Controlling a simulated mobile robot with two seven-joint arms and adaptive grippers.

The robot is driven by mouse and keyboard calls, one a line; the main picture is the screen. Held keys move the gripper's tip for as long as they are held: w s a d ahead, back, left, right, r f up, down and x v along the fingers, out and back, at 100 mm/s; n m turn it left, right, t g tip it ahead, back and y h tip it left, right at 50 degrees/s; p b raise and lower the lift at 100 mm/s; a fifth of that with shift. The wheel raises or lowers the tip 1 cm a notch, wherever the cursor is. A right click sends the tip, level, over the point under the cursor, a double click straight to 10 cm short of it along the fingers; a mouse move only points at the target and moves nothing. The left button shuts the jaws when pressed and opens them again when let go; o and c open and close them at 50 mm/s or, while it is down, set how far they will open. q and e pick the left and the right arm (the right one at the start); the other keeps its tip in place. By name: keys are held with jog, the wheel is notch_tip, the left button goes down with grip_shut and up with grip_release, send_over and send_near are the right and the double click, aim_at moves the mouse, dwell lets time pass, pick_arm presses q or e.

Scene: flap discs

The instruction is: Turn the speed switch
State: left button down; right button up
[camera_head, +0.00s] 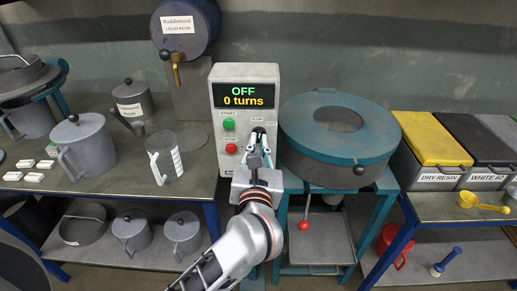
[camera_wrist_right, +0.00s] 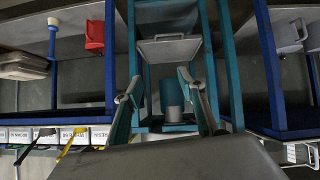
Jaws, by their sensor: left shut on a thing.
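The grey control box (camera_head: 244,78) stands at the middle of the head view. Its display (camera_head: 248,96) reads "OFF" and "0 turns". A green START button (camera_head: 228,124) and a red STOP button (camera_head: 231,148) are on its left side. The black speed switch (camera_head: 259,130) is at its lower right, below the SLOW and FAST labels, and is partly hidden by my left gripper (camera_head: 262,145). That gripper is shut on the switch. How far the switch is turned cannot be made out. My right gripper (camera_wrist_right: 158,88) is open and empty in the right wrist view.
A round teal-lidded machine (camera_head: 338,127) stands just right of the box. A clear jug (camera_head: 164,157) and a grey lidded can (camera_head: 84,143) stand on the left bench. A liquid resin drum (camera_head: 186,38) is above. Dry resin (camera_head: 432,140) and white bins stand at right.

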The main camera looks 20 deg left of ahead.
pick_arm(q)
jog(key=shift+f+n+b, duration=0.2)
jog(key=shift+n+b, duration=0.2)
jog(key=shift+n, duration=0.4)
jog(key=shift+r+n+b, duration=0.2)
jog(key=shift+n+b, duration=0.1)
jog(key=shift+b, duration=0.05)
pick_arm(e)
jog(key=shift+w+d+f, duration=0.15)
jog(key=shift+d+f, duration=0.05)
jog(key=shift+f, duration=0.45)
pick_arm(q)
jog(key=c, duration=2.2)
grip_release()
jog(key=shift+o, duration=0.2)
pick_arm(e)
jog(key=shift+w, duration=0.1)
pick_arm(q)
jog(key=v, duration=0.7)
jog(key=shift+s, duration=0.25)
